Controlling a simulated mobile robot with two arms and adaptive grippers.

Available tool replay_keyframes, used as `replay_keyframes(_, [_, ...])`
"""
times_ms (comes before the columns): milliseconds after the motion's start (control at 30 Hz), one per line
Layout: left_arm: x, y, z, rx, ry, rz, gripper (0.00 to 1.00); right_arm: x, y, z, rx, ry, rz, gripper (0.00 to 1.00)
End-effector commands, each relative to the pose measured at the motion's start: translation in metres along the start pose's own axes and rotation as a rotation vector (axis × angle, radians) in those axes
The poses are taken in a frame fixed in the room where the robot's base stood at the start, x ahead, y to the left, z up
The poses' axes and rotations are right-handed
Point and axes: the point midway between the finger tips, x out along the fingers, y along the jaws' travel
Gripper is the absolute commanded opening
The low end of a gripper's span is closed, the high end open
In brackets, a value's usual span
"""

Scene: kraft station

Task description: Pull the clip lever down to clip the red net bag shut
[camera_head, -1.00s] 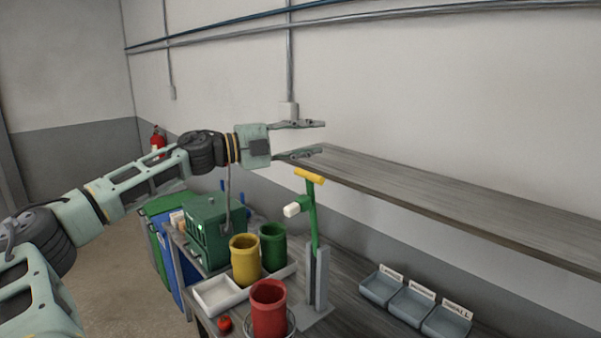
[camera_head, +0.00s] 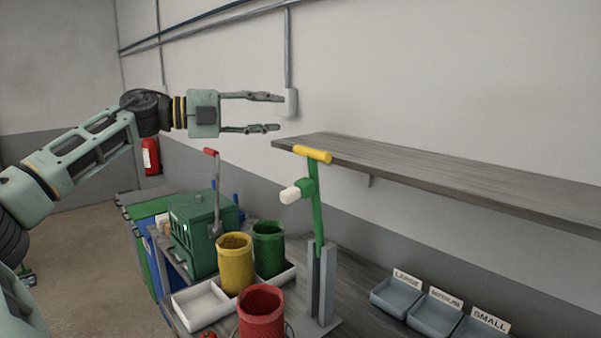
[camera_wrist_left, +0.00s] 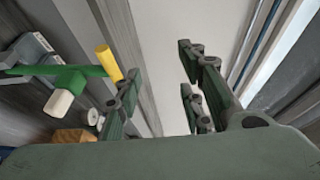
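A green lever with a yellow crossbar grip (camera_head: 312,154) and a white knob stands upright on a grey post. It also shows at the left of the left wrist view (camera_wrist_left: 109,63). A second lever with a red grip (camera_head: 211,152) rises by a green machine (camera_head: 195,235); I cannot tell which one is the clip lever. The red mesh cylinder (camera_head: 262,312), seemingly the red net, stands at the front. My left gripper (camera_head: 277,112) is open and empty, above and left of the yellow grip, not touching it. My right gripper is out of view.
Yellow (camera_head: 236,266) and green (camera_head: 269,250) mesh cylinders stand behind the red one, beside a white tray (camera_head: 200,304). A wooden shelf (camera_head: 440,185) extends right from near the yellow grip. Labelled grey bins (camera_head: 395,296) sit at right. Wall conduits run behind the gripper.

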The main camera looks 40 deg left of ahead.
Motion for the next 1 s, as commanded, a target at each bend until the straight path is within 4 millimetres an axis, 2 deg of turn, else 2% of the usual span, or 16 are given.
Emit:
replay_keyframes(33, [0.002,0.035,0.001,-0.001,0.0,0.001,0.36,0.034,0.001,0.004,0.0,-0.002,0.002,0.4])
replay_keyframes(100, [0.003,0.054,0.001,-0.001,0.0,0.001,0.36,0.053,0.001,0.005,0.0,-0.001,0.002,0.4])
replay_keyframes(200, [0.004,0.072,0.002,0.0,0.0,0.0,0.36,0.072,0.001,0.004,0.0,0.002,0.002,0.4])
replay_keyframes(367, [0.004,0.085,0.002,0.0,0.0,0.0,0.36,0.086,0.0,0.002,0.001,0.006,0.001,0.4])
replay_keyframes(567, [0.015,0.082,0.001,-0.001,0.002,0.002,0.36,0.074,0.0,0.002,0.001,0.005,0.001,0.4])
replay_keyframes(800, [0.051,0.079,0.001,-0.005,0.005,0.005,0.36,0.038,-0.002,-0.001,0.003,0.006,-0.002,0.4])
replay_keyframes(1000, [0.071,0.081,0.001,-0.003,0.005,0.004,0.36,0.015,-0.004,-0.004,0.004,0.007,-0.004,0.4])
